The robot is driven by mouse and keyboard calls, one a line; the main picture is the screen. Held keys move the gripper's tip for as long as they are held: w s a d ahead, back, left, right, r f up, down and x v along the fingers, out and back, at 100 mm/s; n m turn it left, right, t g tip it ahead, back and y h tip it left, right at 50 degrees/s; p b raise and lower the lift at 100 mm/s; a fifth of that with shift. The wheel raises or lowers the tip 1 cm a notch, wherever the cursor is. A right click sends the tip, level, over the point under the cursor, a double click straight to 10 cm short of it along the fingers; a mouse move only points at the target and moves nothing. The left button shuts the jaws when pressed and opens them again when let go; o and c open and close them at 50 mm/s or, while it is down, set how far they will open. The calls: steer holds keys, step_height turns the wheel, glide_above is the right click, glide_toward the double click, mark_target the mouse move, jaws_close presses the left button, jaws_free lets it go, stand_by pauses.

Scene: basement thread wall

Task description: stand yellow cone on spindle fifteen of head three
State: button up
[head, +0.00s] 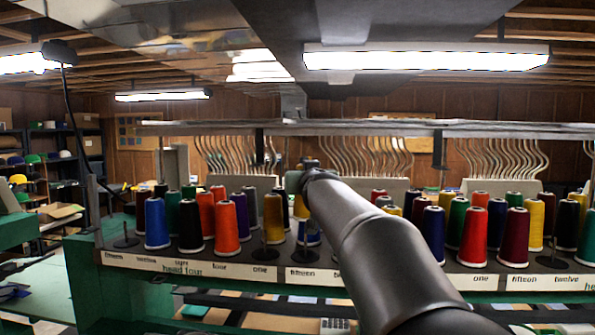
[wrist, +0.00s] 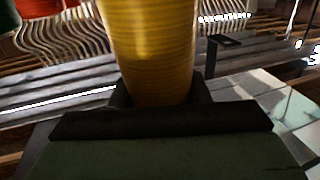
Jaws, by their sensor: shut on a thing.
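My gripper (wrist: 158,100) is shut on the yellow cone (wrist: 150,45), which fills the upper middle of the wrist view. In the head view my gripper (head: 301,188) is beyond the end of my arm, with a bit of the yellow cone (head: 300,208) showing below it. The cone is above the rack, behind and over an empty front spindle (head: 305,252) that stands over a label reading "fifteen". That label is right of the "head four" section. The head three name is not readable, as my arm hides that part of the label strip. The cone's base is hidden.
A blue cone (head: 309,236) stands close behind the empty spindle. Another yellow cone (head: 273,218) stands to its left, behind an empty spindle (head: 265,252) over "one". Many coloured cones crowd the rack on both sides. Curved metal tubes (head: 235,155) rise behind.

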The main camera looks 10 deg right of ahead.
step_height(320, 180, down, 2)
steer(key=shift+d, duration=0.1)
step_height(320, 180, down, 7)
steer(key=b, duration=0.6)
steer(key=shift+r, duration=0.2)
steer(key=shift+s, duration=0.1)
stand_by(0.5)
steer(key=shift+f+b, duration=0.3)
steer(key=shift+b, duration=0.15)
steer(key=o, duration=1.1)
steer(key=shift+o, duration=0.2)
steer(key=shift+s+a, duration=0.1)
steer(key=shift+a, duration=0.1)
